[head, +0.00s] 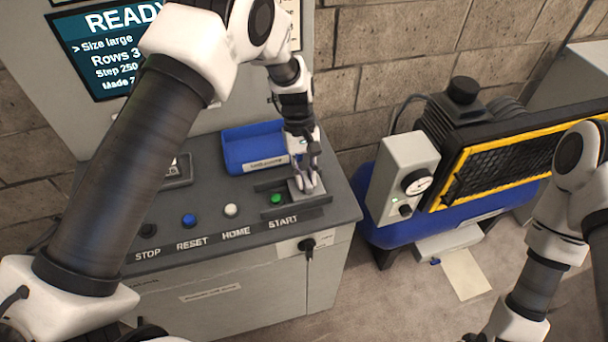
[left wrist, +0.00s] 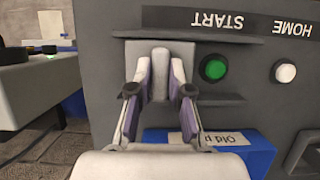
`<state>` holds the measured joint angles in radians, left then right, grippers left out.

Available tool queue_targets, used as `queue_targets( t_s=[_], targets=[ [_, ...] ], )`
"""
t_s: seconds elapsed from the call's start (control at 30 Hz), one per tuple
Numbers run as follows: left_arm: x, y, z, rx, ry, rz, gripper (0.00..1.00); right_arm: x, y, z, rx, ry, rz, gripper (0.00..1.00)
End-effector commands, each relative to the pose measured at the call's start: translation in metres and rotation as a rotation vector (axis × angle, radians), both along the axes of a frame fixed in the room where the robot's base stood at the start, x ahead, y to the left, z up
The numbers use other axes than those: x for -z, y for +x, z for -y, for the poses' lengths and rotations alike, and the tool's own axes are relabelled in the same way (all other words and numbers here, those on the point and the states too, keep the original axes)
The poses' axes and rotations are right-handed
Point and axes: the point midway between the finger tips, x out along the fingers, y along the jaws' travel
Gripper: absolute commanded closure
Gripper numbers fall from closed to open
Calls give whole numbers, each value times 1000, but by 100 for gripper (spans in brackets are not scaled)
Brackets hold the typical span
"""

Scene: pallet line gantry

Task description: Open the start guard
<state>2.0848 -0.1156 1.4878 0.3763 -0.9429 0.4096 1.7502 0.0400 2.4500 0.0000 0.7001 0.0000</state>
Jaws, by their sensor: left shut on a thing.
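The start guard (head: 295,193) is a light grey plate with an upright tab, between dark rails on the console. It sits to the right of the green START button (head: 277,199), which is uncovered. My left gripper (head: 309,184) reaches down from above and is shut on the guard's tab. In the left wrist view, the fingers (left wrist: 160,80) stand on both sides of the tab, with the guard plate (left wrist: 128,58) under them and the green button (left wrist: 213,68) clear beside it. My right arm shows at the right, but its gripper is out of view.
The console also has a white HOME button (head: 231,210), a blue RESET button (head: 189,220) and a dark STOP button (head: 148,230). A blue bin (head: 240,150) stands behind the START button. The screen (head: 95,50) reads READY. A compressor (head: 400,215) stands to the right.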

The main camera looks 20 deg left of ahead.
Motion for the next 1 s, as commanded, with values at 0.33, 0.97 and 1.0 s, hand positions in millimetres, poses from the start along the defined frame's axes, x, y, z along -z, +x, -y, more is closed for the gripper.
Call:
queue_targets(
  t_s=[0.33, 0.97, 1.0],
  targets=[
    [0, 0, 0, 0, 0, 2, 56, 0, 0, 0, 0, 0, 0, 60],
    [-91, 33, -23, -2, -1, 5, 56, 0, 0, 0, 0, 0, 0, 60],
    [-97, 35, -24, -2, -1, 5, 56, 0, 0, 0, 0, 0, 0, 60]
  ],
)
